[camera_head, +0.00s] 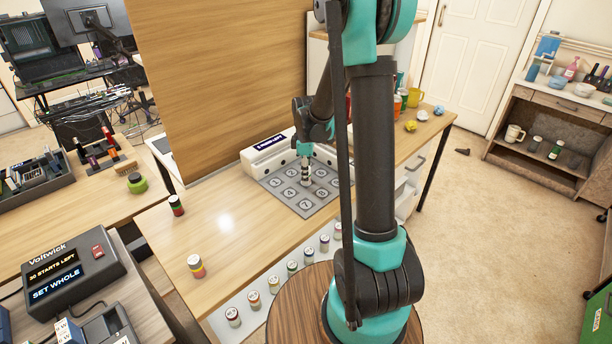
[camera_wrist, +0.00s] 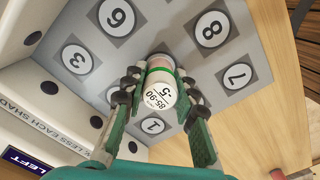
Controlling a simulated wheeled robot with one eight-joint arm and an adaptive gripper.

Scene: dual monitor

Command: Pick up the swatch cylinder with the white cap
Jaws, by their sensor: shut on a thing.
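My gripper (camera_wrist: 158,98) is shut on a swatch cylinder (camera_wrist: 160,90) in the wrist view. The cylinder has a white cap printed "85-90 -5", a green band and a pale pinkish part beyond it. In the head view my gripper (camera_head: 305,160) points down over the grey numbered mat (camera_head: 326,199), with the small banded cylinder (camera_head: 306,175) beneath it. I cannot tell whether its lower end touches the mat. The mat also shows in the wrist view (camera_wrist: 185,52), with number circles around the cylinder.
A white machine (camera_head: 262,157) stands behind the mat. Several white-topped cylinders, one of them here (camera_head: 254,299), line a pale strip at the front edge. Two banded cylinders (camera_head: 176,205) (camera_head: 196,265) stand on the left. The wooden table (camera_head: 225,225) is clear between them and the mat.

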